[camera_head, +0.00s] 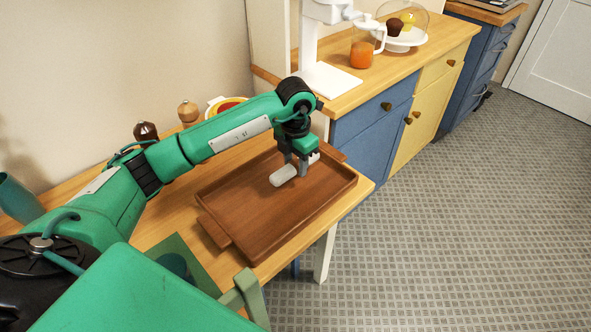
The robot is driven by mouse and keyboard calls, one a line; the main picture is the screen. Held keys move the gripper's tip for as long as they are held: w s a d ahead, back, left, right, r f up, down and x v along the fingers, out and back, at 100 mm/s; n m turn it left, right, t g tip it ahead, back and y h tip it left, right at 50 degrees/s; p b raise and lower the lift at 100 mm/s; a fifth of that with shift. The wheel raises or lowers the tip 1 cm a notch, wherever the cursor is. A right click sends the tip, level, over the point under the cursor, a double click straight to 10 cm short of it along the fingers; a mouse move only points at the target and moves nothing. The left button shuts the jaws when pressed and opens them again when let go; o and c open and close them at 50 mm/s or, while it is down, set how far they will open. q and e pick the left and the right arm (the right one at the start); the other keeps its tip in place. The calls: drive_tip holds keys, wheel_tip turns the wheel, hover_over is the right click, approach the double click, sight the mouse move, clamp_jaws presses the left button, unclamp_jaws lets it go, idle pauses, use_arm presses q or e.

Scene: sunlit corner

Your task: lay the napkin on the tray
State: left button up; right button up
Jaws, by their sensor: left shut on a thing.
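A brown wooden tray (262,222) with raised rims and end handles lies on the wooden table. My left gripper (296,170) is over the far part of the tray, pointing down. It is shut on a white roll, which looks like the napkin (283,176). The roll sticks out on both sides of the fingers. Whether it touches the tray floor I cannot tell. My right gripper is not in view.
Two wooden mills (188,112) and a bowl with red contents (226,104) stand behind my left arm. A green mat (180,252) lies left of the tray. A counter with a pitcher (363,52) stands beyond. The tray's near part is empty.

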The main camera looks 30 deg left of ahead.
sight(295, 172)
use_arm(q)
drive_tip(key=shift+f, duration=1.6)
drive_tip(key=shift+f, duration=0.1)
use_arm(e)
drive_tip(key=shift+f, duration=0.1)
use_arm(q)
drive_tip(key=shift+f, duration=0.1)
drive_tip(key=shift+f, duration=0.15)
drive_tip(key=o, duration=1)
drive_tip(key=shift+c, duration=0.2)
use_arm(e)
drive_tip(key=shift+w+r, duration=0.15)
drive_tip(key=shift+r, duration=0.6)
